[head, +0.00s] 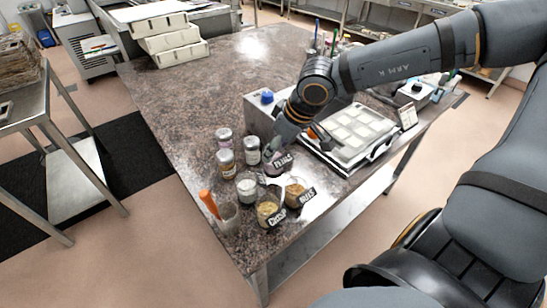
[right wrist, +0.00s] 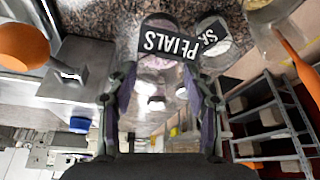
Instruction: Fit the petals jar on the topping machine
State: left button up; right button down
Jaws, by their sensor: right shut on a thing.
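My right gripper (head: 277,150) is over the group of jars in the head view, its arm coming in from the right. In the right wrist view my right gripper (right wrist: 160,88) is shut around a clear jar (right wrist: 155,62) with a black PETALS label. The petals jar's label (head: 281,162) shows just below the gripper in the head view; most of the jar is hidden. A grey box with a blue knob (head: 266,97), possibly the topping machine, stands just behind the gripper. It also shows in the right wrist view (right wrist: 75,82). My left gripper is out of view.
A crisps jar (head: 268,211), a nuts jar (head: 295,191) and several lidded jars (head: 226,165) stand close by. An orange-handled tool stands in a cup (head: 229,217). A white mould (head: 352,133) lies right of the gripper. The tabletop's left part (head: 175,105) is clear.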

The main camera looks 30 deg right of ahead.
aim_at(277, 158)
notch_tip(277, 158, down, 4)
jog(key=shift+s+a+r+b, duration=0.1)
jog(key=shift+s+b, duration=0.05)
jog(key=shift+b, duration=0.15)
jog(key=shift+w+f, duration=0.2)
jog(key=shift+f, duration=0.2)
jog(key=shift+s+f+b, duration=0.15)
jog(key=shift+f+b, duration=0.05)
jog(key=shift+b, duration=0.1)
jog(key=c, duration=0.6)
grip_release()
jog(key=shift+o, duration=0.2)
jog(key=shift+r, duration=0.15)
